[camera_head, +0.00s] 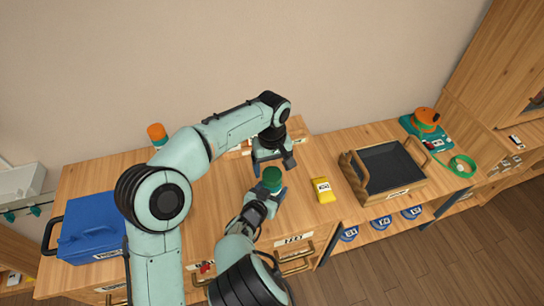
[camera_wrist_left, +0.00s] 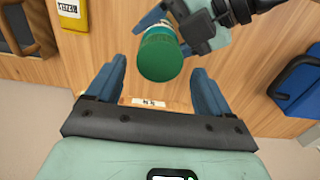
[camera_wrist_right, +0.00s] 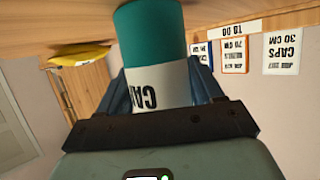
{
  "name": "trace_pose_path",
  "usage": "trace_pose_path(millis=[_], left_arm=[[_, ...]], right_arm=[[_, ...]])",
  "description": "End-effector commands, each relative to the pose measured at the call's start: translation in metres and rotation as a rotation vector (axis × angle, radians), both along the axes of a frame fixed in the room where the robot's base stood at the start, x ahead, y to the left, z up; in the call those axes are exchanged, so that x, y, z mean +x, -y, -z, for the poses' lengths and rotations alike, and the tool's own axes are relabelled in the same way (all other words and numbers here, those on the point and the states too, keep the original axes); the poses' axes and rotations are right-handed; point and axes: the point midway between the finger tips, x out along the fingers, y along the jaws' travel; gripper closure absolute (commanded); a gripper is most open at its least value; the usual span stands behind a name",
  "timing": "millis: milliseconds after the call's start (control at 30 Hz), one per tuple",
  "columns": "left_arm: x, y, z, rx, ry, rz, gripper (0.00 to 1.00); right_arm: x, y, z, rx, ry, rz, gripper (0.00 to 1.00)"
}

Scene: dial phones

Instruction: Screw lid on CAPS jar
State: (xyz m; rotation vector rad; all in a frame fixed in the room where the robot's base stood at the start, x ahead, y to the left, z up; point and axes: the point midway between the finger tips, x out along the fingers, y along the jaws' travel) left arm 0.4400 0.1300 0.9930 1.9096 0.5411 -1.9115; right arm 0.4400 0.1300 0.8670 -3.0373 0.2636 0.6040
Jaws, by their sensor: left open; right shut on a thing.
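The CAPS jar is a teal cylinder (camera_wrist_right: 150,32) with a white label whose letters begin "CA" in the right wrist view. My right gripper (camera_wrist_right: 160,88) is shut around it. A dark green lid (camera_wrist_left: 160,57) sits at the jar's top end in the left wrist view, and it also shows in the head view (camera_head: 272,176). How tightly it is seated cannot be seen. My left gripper (camera_wrist_left: 157,68) is open and empty above the lid, with its fingers on either side of the lid in that view. In the head view my left gripper (camera_head: 272,168) is just behind the lid.
A yellow labelled box (camera_head: 322,190) lies right of the jar. A dark-lined wooden tray (camera_head: 420,184) stands farther right. A blue lidded box (camera_head: 90,228) is at the left. An orange-topped teal device (camera_head: 425,122) stands at the far right. Label cards (camera_wrist_right: 282,54) show in the right wrist view.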

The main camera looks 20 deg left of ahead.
Motion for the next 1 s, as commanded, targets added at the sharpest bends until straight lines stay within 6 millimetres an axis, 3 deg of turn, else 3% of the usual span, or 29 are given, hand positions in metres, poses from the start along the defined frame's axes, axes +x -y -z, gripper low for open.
trace_pose_path(millis=[233, 600, 633, 800, 1000], left_arm=[[0.0, 0.0, 0.029, -0.001, 0.001, 0.001, 0.19], [0.0, 0.0, 0.034, 0.0, 0.001, 0.001, 0.19], [0.0, 0.0, 0.034, -0.001, 0.001, 0.001, 0.25], [0.0, 0.0, 0.034, 0.0, 0.001, 0.001, 0.77], [0.0, 0.0, 0.034, -0.001, 0.002, 0.01, 0.77]], right_arm=[[0.0, 0.0, -0.001, 0.0, 0.001, 0.0, 1.0], [0.0, 0.0, -0.001, 0.0, 0.001, 0.0, 1.0], [0.0, 0.0, 0.0, 0.0, 0.001, 0.0, 1.0], [0.0, 0.0, -0.001, 0.0, 0.001, 0.0, 1.0], [0.0, 0.0, -0.001, 0.0, 0.001, 0.0, 1.0]])
